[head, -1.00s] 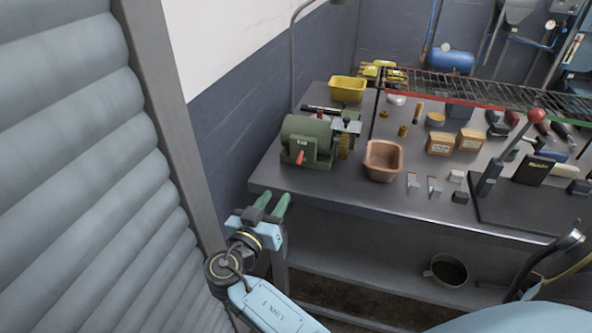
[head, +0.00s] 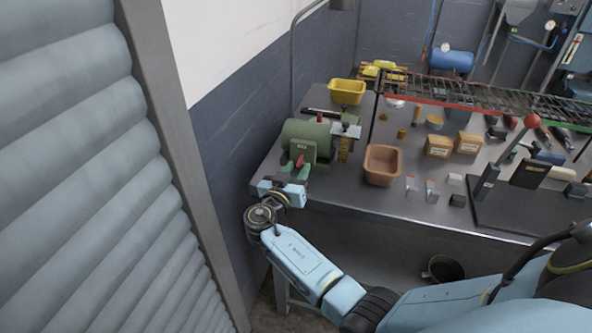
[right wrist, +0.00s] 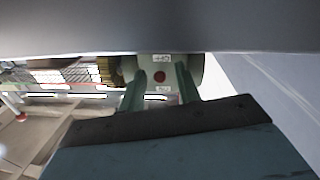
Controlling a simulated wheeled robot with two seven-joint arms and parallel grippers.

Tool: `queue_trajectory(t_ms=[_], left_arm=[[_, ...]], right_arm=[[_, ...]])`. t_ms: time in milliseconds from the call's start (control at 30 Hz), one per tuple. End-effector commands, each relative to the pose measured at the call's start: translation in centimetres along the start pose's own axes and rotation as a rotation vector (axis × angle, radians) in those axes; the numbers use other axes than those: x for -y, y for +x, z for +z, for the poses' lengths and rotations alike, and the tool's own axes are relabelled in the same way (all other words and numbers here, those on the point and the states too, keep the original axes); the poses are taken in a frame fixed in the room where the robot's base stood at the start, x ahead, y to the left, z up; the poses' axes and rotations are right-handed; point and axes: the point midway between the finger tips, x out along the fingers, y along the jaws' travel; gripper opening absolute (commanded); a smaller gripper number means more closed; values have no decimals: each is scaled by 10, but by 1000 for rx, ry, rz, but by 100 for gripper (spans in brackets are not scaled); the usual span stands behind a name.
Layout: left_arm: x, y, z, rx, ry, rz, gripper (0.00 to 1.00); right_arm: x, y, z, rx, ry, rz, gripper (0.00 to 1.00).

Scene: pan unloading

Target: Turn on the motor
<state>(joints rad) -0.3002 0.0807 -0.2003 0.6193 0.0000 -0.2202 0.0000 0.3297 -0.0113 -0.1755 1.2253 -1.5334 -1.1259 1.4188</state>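The motor (head: 306,136) is a green bench machine at the left end of the grey workbench, with a brush-like wheel (head: 344,147) on its right. A red switch (head: 299,160) is on its front. My right gripper (head: 292,170) is just in front of the switch. Its two green fingers are apart with nothing between them; in the right wrist view the fingers (right wrist: 160,70) frame the switch. Contact cannot be told. My left gripper is out of view.
A brown bin (head: 382,165) stands right of the motor and a yellow bin (head: 347,92) behind it. Boxes and a red-knobbed lever press (head: 531,121) are farther right. A grey ribbed shutter (head: 70,150) is close on the left. The workbench's front edge (head: 420,222) is below.

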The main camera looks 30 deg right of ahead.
Motion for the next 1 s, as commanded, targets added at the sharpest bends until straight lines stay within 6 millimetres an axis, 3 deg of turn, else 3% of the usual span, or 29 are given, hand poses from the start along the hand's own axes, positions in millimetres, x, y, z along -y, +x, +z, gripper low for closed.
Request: queue_trajectory(t_ms=[133, 400, 733, 1000], left_arm=[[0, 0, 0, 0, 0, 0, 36], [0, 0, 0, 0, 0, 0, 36], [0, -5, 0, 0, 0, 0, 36], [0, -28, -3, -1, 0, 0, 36]], right_arm=[[0, 0, 0, 0, 0, 0, 33], [0, 0, 0, 0, 0, 0, 0], [-1, -1, -3, 27, -2, -4, 0], [-2, -3, -14, 169, -11, -29, 0]])
